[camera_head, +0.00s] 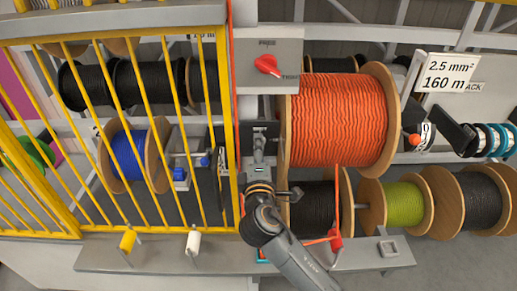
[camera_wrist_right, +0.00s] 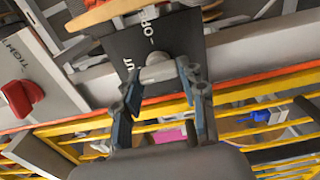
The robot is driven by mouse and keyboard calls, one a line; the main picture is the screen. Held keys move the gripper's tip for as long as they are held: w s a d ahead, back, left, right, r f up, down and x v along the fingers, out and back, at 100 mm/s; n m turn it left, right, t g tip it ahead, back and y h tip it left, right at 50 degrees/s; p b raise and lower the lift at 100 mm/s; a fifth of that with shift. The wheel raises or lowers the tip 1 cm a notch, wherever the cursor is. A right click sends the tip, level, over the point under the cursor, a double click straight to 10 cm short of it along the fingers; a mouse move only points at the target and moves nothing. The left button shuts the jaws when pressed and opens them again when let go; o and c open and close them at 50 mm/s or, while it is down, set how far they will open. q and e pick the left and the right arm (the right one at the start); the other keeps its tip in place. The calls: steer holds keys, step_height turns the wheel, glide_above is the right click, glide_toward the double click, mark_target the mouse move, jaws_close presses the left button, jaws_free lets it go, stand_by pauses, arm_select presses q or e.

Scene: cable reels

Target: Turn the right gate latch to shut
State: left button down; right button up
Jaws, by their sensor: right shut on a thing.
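The right gate latch is a dark plate (camera_head: 262,130) beside the right edge of the yellow barred gate (camera_head: 233,150). In the right wrist view the plate (camera_wrist_right: 140,48) bears white lettering, partly hidden, with "OPE" readable. A grey latch handle (camera_wrist_right: 157,70) stands out from it. My right gripper (camera_head: 259,152) is at the latch, its arm coming up from below. In the right wrist view its fingers (camera_wrist_right: 160,88) are on both sides of the handle, shut on it. The handle's exact angle is hard to tell. My left gripper is in neither view.
A grey box with a red knob (camera_head: 267,65) is just above the latch. A large orange cable reel (camera_head: 338,120) stands close on the right. Below are a grey ledge (camera_head: 120,260), a yellow handle (camera_head: 128,241) and a white handle (camera_head: 193,243).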

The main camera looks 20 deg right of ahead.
steer(key=o, duration=1.2)
steer(key=shift+c, duration=0.2)
steer(key=v, duration=1.1)
steer(key=shift+s, duration=0.4)
